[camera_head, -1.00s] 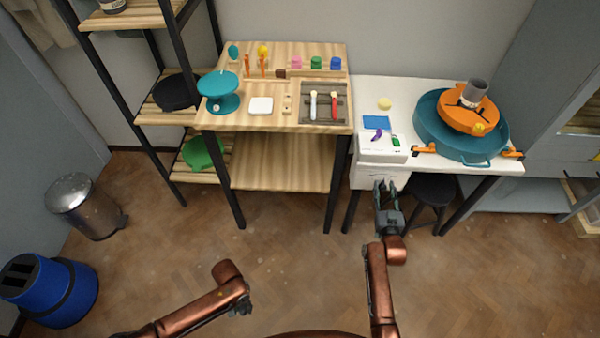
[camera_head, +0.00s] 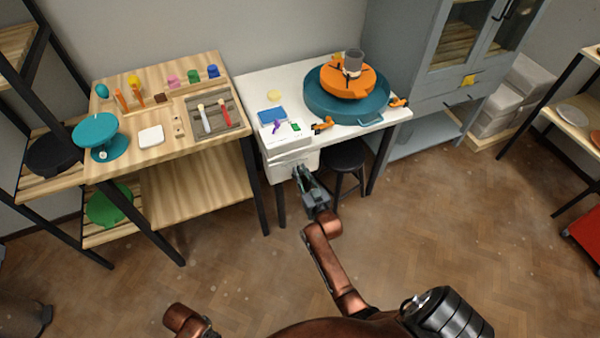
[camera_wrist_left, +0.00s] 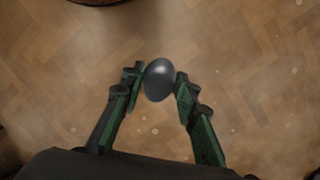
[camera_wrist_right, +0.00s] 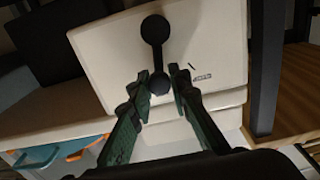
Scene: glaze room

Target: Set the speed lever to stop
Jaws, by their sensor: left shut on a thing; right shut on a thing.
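The white control box (camera_head: 290,160) hangs at the front left edge of the wheel table. In the right wrist view its panel (camera_wrist_right: 205,40) carries a black lever (camera_wrist_right: 157,55) with a round disc at the top and a knob (camera_wrist_right: 160,83) at the lower end. My right gripper (camera_wrist_right: 160,78) is shut on that knob. A short dark mark (camera_wrist_right: 192,67) and small lettering, seemingly STOP, lie right of the knob; the lever does not point at the mark. In the left wrist view my left gripper (camera_wrist_left: 160,82) is shut on a dark grey egg-shaped thing (camera_wrist_left: 159,80).
The white table (camera_head: 245,85) carries the teal basin (camera_head: 340,108) with an orange wheel. A black stool (camera_head: 345,155) stands under it, close to my right gripper. A wooden workbench (camera_head: 150,95) with tools stands left, a grey cabinet (camera_head: 410,70) right. The floor in front is open.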

